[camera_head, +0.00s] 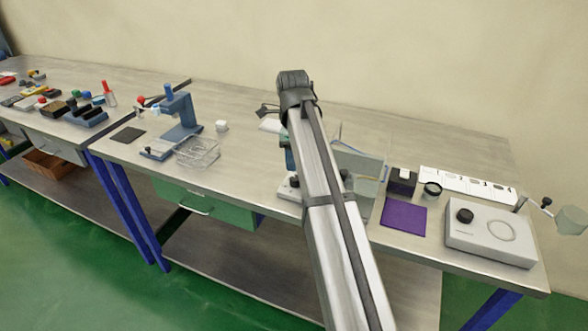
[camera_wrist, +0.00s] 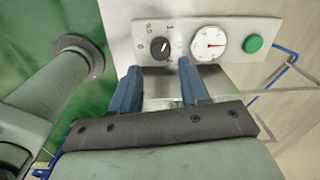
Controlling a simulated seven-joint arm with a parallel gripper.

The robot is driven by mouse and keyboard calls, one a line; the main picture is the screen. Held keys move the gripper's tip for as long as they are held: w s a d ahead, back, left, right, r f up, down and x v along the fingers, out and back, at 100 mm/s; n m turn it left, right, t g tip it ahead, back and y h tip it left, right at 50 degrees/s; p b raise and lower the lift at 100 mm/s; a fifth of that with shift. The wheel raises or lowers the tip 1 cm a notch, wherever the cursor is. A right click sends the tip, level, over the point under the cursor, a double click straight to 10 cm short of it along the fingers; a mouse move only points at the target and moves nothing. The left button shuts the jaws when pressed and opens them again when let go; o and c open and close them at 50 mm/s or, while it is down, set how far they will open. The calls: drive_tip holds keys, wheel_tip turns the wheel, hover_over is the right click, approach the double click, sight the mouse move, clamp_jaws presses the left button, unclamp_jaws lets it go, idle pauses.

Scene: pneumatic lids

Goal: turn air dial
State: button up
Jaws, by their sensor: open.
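In the wrist view a pale panel (camera_wrist: 182,24) carries a round black dial (camera_wrist: 160,48) with a light pointer mark, and printed marks around it. A round white gauge (camera_wrist: 208,43) with a red needle and a green button (camera_wrist: 253,43) sit to its right. My gripper (camera_wrist: 159,68) is open, with its two blue fingers apart and empty. The dial shows just beyond the gap between the fingertips; I cannot tell how far off it is, and I see no contact. In the head view my arm hides the gripper and the dial.
In the head view a purple mat (camera_head: 403,219) and a white box with a black knob (camera_head: 490,233) lie on the bench to the right. A blue press (camera_head: 180,122) and a clear tray (camera_head: 198,152) stand left. A blue tube (camera_wrist: 284,52) runs beside the panel.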

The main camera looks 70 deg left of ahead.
wheel_tip(320, 180, up, 7)
drive_tip(key=shift+f, duration=0.15)
drive_tip(key=shift+d, duration=0.1)
idle(0.6)
